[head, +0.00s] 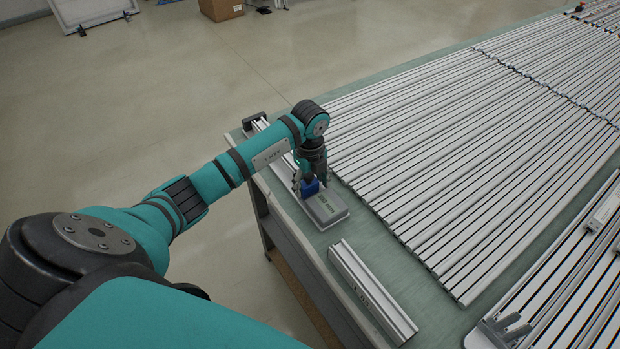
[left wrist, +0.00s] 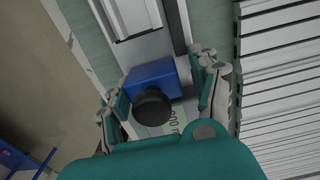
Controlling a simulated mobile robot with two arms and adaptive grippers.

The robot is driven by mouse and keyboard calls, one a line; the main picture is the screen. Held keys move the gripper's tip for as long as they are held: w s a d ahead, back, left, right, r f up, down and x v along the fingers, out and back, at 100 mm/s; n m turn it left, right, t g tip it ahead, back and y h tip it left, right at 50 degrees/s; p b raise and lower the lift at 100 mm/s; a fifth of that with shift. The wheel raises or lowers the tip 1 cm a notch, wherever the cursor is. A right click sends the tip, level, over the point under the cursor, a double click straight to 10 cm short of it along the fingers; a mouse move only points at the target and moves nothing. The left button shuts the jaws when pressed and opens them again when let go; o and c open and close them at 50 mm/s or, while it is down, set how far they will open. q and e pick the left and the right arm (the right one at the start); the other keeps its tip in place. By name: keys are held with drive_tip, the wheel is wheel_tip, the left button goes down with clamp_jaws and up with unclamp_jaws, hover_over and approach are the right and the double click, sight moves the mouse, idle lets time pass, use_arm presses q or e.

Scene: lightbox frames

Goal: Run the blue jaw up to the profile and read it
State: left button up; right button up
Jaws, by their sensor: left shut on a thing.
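The blue jaw (head: 311,187) sits on a rail near the table's left edge; it also shows in the left wrist view (left wrist: 150,76) with a black knob (left wrist: 152,106). My left gripper (left wrist: 158,88) is shut on the blue jaw, one finger on each side. A silver profile (left wrist: 128,16) lies along the rail ahead of the jaw. A short strip of grey rail shows between the profile's end and the jaw. The grey readout box (head: 326,208) is beside the gripper; its display shows partly in the wrist view (left wrist: 172,122), too covered to read fully. My right gripper is out of view.
A black end stop (head: 254,120) stands at the rail's far end. A loose profile (head: 372,290) lies near the table's front left edge. Many long profiles (head: 470,150) cover the table to the right. A green strip of tabletop (head: 400,262) is clear between them.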

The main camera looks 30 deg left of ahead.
use_arm(q)
drive_tip(key=shift+s+a+f, duration=0.3)
drive_tip(key=shift+s+a, duration=0.05)
drive_tip(key=shift+a+r, duration=0.1)
drive_tip(key=shift+a, duration=0.1)
idle(1.6)
drive_tip(key=o, duration=1.4)
drive_tip(key=shift+s+a, duration=0.1)
drive_tip(key=shift+a, duration=0.2)
drive_tip(key=shift+w+d+r, duration=0.2)
drive_tip(key=shift+d, duration=0.1)
drive_tip(key=shift+r, duration=0.35)
drive_tip(key=r, duration=1.1)
drive_tip(key=shift+s+a, duration=0.1)
drive_tip(key=shift+a, duration=0.1)
